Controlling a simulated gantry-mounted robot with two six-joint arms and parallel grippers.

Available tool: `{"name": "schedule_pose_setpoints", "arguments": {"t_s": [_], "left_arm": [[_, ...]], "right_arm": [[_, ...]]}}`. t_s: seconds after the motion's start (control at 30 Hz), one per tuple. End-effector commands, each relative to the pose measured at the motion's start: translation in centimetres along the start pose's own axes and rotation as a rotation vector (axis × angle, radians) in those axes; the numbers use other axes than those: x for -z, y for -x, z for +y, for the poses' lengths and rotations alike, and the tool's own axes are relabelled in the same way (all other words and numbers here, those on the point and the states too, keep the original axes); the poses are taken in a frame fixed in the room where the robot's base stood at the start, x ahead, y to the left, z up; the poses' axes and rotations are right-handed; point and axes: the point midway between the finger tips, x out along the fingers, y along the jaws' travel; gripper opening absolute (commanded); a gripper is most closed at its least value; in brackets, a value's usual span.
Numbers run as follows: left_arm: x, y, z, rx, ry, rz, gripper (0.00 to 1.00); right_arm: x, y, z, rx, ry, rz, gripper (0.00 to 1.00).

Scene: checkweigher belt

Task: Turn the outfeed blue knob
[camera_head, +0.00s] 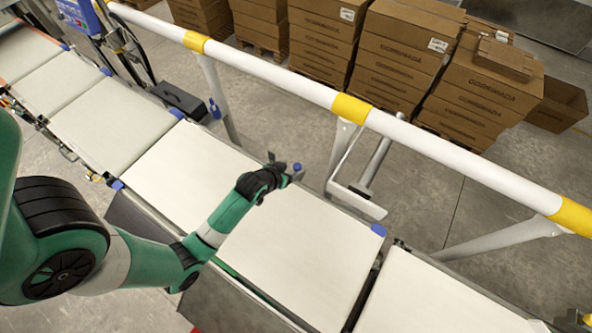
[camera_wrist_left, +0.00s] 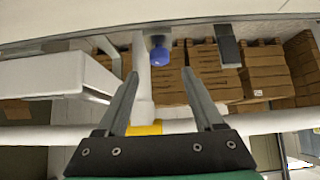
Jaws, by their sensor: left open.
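A small blue knob (camera_head: 297,167) shows at the far edge of the pale belt section, right by the fingertips of my left gripper (camera_head: 284,172). In the left wrist view the blue knob (camera_wrist_left: 160,57) sits on a short grey mount under the belt edge. It lies between the lines of the two fingers and slightly beyond the fingertips (camera_wrist_left: 160,74). The fingers are spread and empty, with no visible contact on the knob. My left arm reaches across the belt from the near side. My right gripper is in neither view.
A white guard rail (camera_head: 265,68) with yellow bands runs beyond the conveyor. A white post bracket (camera_head: 352,198) stands just right of the knob. Another blue knob (camera_head: 214,108) is farther left. Cardboard box stacks (camera_head: 400,52) stand behind the rail. The belt (camera_head: 310,245) is bare.

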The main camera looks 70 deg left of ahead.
Motion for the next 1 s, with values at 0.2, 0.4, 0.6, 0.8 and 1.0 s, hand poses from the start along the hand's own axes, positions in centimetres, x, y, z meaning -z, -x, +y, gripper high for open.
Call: {"name": "schedule_pose_setpoints", "arguments": {"t_s": [0.2, 0.4, 0.6, 0.8, 1.0], "left_arm": [[-0.2, -4.5, 0.0, 0.000, 0.000, -0.001, 0.69], [0.0, -5.7, 0.0, 0.000, 0.000, 0.000, 0.69], [0.0, -5.7, 0.0, 0.000, 0.000, 0.001, 0.69], [0.0, -5.7, 0.0, 0.000, 0.000, 0.000, 0.35], [0.0, -5.7, 0.0, 0.000, 0.000, 0.000, 0.00]], "right_arm": [[-1.4, 1.5, 0.0, 0.000, 0.000, 0.000, 0.00], [-1.6, 1.7, 0.0, 0.000, 0.000, 0.000, 0.00], [-1.5, 1.7, 0.0, 0.000, 0.000, 0.001, 0.00], [-1.6, 1.7, 0.0, 0.000, 0.000, 0.001, 0.00], [-1.6, 1.7, 0.0, 0.000, 0.000, 0.000, 0.00]]}}
